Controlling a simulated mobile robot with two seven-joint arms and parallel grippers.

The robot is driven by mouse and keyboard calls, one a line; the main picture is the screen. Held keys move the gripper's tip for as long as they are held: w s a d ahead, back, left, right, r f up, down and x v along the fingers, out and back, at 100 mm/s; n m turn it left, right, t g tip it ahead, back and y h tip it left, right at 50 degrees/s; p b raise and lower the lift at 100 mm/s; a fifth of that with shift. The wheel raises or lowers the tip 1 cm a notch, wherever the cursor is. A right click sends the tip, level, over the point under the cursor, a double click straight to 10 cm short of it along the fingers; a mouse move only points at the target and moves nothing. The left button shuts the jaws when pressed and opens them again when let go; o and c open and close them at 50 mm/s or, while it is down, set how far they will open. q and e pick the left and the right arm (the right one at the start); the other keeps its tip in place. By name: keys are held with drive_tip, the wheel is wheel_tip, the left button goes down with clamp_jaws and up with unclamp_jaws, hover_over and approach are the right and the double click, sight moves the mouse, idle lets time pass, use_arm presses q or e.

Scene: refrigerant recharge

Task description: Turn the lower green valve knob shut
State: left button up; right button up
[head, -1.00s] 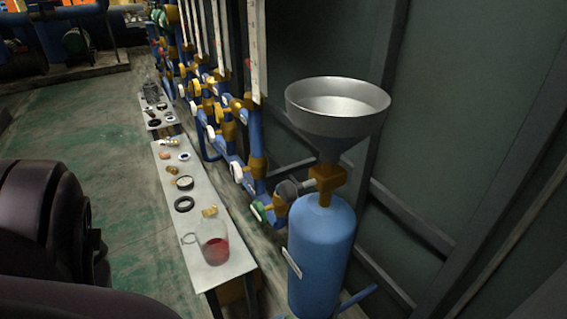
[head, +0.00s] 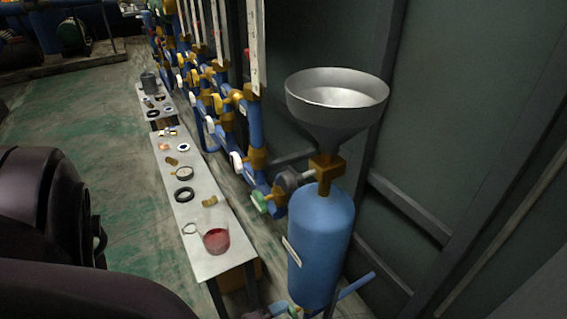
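A green valve knob (head: 260,201) sits on the brass and blue pipework just left of the blue cylinder (head: 320,245). A small, partly cut-off greenish part (head: 295,311) shows at the bottom edge, below the cylinder. I cannot tell whether it is the lower green valve knob. The turn position of the upper green knob is too small to tell. Neither gripper is in view. Only dark arm parts of mine show at the left edge, well apart from the valves.
A metal funnel (head: 337,105) stands on the brass fitting (head: 327,172) above the cylinder. A narrow bench (head: 220,262) left of it holds a beaker of red liquid (head: 216,240), rings and small fittings. Green floor (head: 95,150) is clear. A dark wall (head: 460,120) stands at right.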

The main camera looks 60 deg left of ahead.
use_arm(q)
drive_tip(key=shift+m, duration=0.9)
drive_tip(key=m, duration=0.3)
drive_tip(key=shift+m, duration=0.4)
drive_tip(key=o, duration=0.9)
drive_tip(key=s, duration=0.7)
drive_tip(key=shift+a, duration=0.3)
